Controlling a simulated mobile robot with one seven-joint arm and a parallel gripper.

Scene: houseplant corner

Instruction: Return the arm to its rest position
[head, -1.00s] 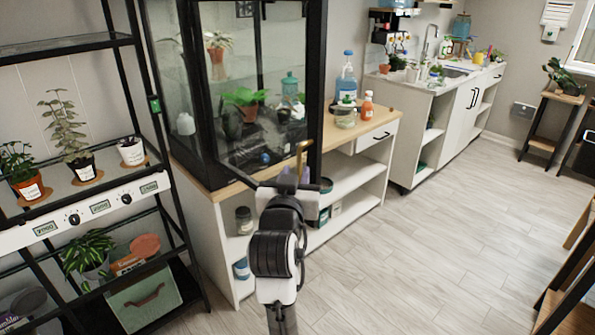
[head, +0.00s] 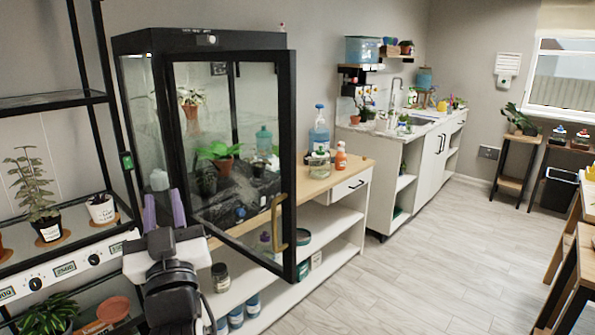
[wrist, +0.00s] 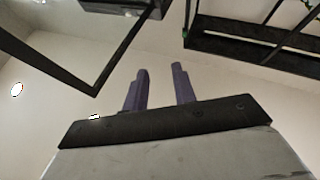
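My gripper (head: 164,211) is raised at the lower left of the head view, in front of the glass cabinet's left side. Its two purple fingers point up and stand apart with nothing between them. The wrist view also shows the fingers (wrist: 161,78) with an empty gap, against a plain pale surface. My gripper is left of the brass handle (head: 278,222) on the cabinet's glass door (head: 290,150) and not touching it. The door stands swung outward, with its lower corner out over the shelves.
A black plant rack (head: 85,140) stands close on the left. The glass cabinet (head: 140,90) sits on a wood-topped shelf unit (head: 345,176) holding bottles and jars. A sink counter (head: 440,125) is further back. Wooden stands (head: 570,270) are at right. The floor (head: 430,260) between is clear.

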